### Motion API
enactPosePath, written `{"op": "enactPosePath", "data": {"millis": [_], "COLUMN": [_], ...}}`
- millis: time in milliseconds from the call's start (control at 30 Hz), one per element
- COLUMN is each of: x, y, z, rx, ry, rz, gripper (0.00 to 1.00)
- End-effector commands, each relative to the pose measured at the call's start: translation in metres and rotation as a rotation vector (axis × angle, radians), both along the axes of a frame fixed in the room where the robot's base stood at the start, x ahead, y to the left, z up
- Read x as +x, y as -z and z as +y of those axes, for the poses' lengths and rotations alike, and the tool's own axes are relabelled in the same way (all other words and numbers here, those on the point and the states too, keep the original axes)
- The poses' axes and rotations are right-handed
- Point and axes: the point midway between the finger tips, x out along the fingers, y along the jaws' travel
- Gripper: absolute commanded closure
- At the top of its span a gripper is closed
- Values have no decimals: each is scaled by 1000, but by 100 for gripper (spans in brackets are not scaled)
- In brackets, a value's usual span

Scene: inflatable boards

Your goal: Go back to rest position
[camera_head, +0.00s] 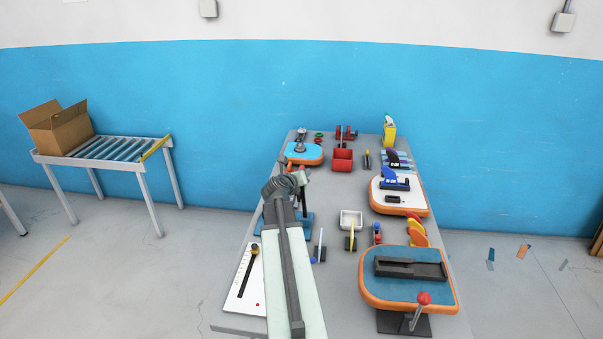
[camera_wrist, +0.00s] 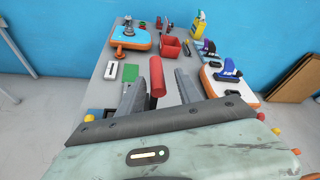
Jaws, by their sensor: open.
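My gripper (camera_wrist: 158,84) is open, its two grey fingers spread apart above the long grey table (camera_head: 334,215). In the wrist view a red cylinder (camera_wrist: 156,72) shows between the fingers; I cannot tell whether it touches either one. In the head view my arm reaches forward over the left half of the table and hides what lies beneath its end. The fingers are hard to make out in that view.
The table holds a red bin (camera_head: 342,160), a white tray (camera_head: 351,219), a yellow bottle (camera_head: 389,132) and several orange-edged boards, one blue (camera_head: 385,290) at front right. A roller conveyor (camera_head: 112,149) with a cardboard box (camera_head: 58,128) stands left. Floor between is clear.

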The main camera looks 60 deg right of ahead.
Motion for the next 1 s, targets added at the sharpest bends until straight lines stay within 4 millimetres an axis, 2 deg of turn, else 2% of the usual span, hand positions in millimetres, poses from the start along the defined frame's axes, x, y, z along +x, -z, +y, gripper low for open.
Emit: {"op": "enactPosePath", "data": {"millis": [100,233,767,867,967,1000], "x": [-9,-14,-9,15,69,93], "y": [-13,-18,-17,-17,-17,-18], "z": [26,42,46,66,114,140], "rx": [-1,-1,0,0,-1,-6], "ry": [-2,-1,-6,-48,-143,-191], "rz": [1,2,1,1,1,6], "gripper": [59,59,59,59,59,59]}}
